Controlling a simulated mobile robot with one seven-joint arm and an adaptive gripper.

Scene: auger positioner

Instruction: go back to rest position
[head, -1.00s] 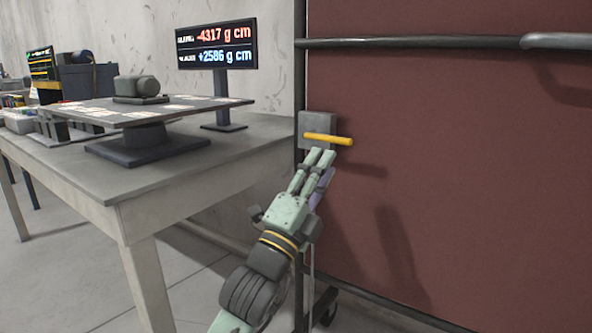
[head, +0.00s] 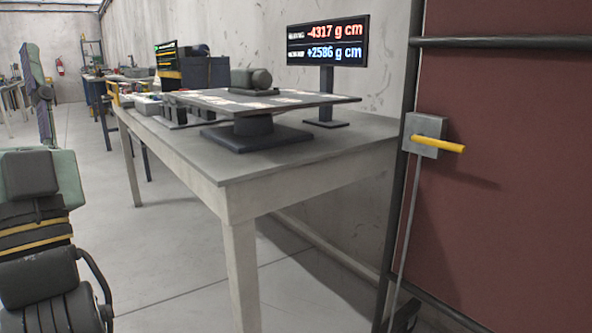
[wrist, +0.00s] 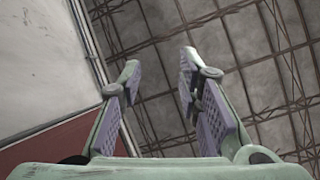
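In the wrist view my gripper (wrist: 160,85) points up toward the roof. Its two fingers with purple pads stand apart and nothing is between them. The yellow handle (head: 440,145) sticks out from a grey box (head: 425,135) by the dark red panel (head: 500,200) at the right. My gripper is well away from the handle.
A table (head: 300,165) stands in the middle, bearing a flat plate (head: 215,103) on a pedestal with a dark motor-like part (head: 252,79). A display (head: 327,42) reads -4317 and +2586 g cm. Open floor (head: 170,240) lies between my arm and the table.

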